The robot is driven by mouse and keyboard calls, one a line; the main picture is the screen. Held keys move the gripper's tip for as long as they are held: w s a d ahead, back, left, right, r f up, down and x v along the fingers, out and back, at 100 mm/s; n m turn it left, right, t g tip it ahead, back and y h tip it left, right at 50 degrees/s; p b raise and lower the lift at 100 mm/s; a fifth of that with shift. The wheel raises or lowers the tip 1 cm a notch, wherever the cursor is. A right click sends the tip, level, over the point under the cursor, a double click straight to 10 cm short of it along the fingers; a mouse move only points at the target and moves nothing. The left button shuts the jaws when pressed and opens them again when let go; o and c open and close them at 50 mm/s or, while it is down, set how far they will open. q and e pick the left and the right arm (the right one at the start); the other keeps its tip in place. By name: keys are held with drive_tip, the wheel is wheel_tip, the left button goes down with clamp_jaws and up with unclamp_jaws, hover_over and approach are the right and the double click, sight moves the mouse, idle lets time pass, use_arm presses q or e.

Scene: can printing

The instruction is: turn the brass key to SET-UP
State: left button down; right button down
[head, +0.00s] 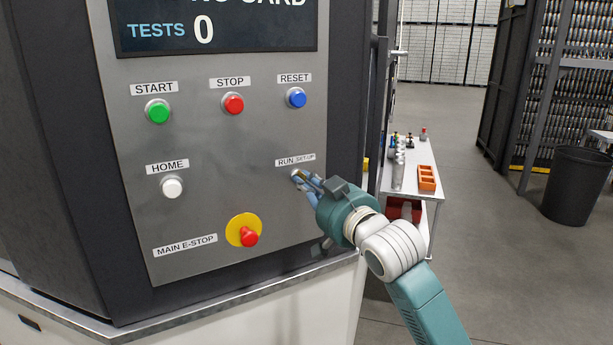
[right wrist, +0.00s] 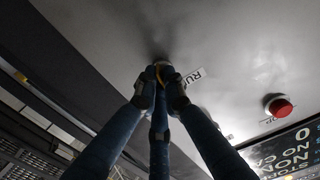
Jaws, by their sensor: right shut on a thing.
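The key switch sits on the grey panel under the RUN / SET-UP label (head: 296,160). My right gripper (head: 303,180) is at the switch with its fingers against it. In the right wrist view the fingers (right wrist: 160,85) are closed together around a small brass-coloured piece, the brass key (right wrist: 163,70), right at the panel. Most of the key is hidden by the fingers, so I cannot tell which way it points. My left gripper is not in view.
The panel carries the green START (head: 158,111), red STOP (head: 233,104), blue RESET (head: 296,97) and white HOME (head: 172,187) buttons. The red main e-stop (head: 249,237) is left of and below my gripper. A side table (head: 411,160) and a dark bin (head: 578,187) stand to the right.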

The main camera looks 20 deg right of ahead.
drive_tip(key=m+p, duration=0.2)
drive_tip(key=m, duration=0.2)
drive_tip(key=shift+a+m+p, duration=0.1)
drive_tip(key=shift+m+p, duration=0.2)
drive_tip(key=shift+p, duration=0.1)
drive_tip(key=shift+f, duration=0.1)
drive_tip(key=c, duration=1.9)
unclamp_jaws()
drive_tip(key=shift+o, duration=0.2)
drive_tip(key=shift+s, duration=0.1)
drive_tip(key=s+d, duration=0.2)
drive_tip(key=s, duration=0.9)
drive_tip(key=shift+s+d, duration=0.2)
drive_tip(key=shift+s, duration=0.1)
